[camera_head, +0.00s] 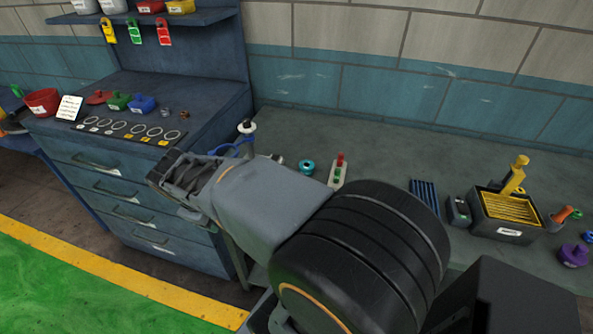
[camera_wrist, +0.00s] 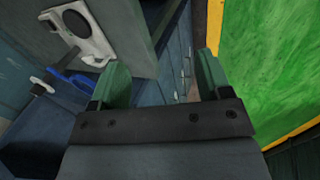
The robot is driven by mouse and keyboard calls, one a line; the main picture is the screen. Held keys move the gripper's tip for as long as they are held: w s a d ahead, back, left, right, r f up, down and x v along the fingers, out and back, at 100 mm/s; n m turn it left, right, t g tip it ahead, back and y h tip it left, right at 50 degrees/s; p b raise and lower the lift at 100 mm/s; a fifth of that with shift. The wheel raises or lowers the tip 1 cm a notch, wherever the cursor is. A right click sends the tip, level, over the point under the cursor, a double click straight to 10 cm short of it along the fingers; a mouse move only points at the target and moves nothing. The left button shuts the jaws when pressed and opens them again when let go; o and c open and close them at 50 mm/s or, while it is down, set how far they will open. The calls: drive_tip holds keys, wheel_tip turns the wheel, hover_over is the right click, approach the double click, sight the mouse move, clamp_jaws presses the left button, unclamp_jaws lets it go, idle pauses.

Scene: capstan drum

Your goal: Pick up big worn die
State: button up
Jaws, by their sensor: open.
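My gripper (camera_head: 170,172) is at the front right of the blue cabinet top in the head view. In the wrist view its two green-padded fingers (camera_wrist: 162,78) are apart, with nothing held between them. Two small ring-like pieces, one dark (camera_head: 166,113) and one brownish (camera_head: 184,114), lie on the cabinet top behind a dark strip of rings (camera_head: 130,131). They may be dies, but I cannot tell which is the big worn die. My gripper is nearer the camera than these pieces and apart from them.
The grey bench (camera_head: 390,150) holds a teal ring (camera_head: 306,167) and a black bin (camera_head: 507,222). The wrist view shows a pale bracket (camera_wrist: 92,42) with a dark round opening.

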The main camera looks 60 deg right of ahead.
drive_tip(key=w+d+f+n+g+h+b, duration=0.1)
drive_tip(key=d+f+n+g+h+b, duration=0.1)
drive_tip(key=d, duration=0.5)
drive_tip(key=w+d+f+n+g+h+b, duration=0.1)
drive_tip(key=d+f+n+g+h+b, duration=0.1)
drive_tip(key=d, duration=0.5)
drive_tip(key=w+d+f+n+g+h+b, duration=0.1)
drive_tip(key=d+f+n+g+h, duration=0.1)
drive_tip(key=d, duration=0.5)
drive_tip(key=shift+d+f+n+h+b, duration=0.3)
drive_tip(key=shift+f+n+h+b, duration=0.15)
drive_tip(key=shift+n+h, duration=0.4)
approach(304, 166)
drive_tip(key=shift+s+d+f+n+g+h, duration=0.15)
drive_tip(key=shift+s+d+f+h, duration=0.1)
drive_tip(key=shift+d+f, duration=0.3)
drive_tip(key=shift+s+d+f+n+g+h, duration=0.15)
drive_tip(key=shift+s+d+f+h, duration=0.1)
drive_tip(key=shift+d+f, duration=0.35)
drive_tip(key=shift+x, duration=3.2)
drive_tip(key=shift+r, duration=0.1)
drive_tip(key=shift+c, duration=0.3)
drive_tip(key=c, duration=1)
drive_tip(key=shift+r, duration=0.1)
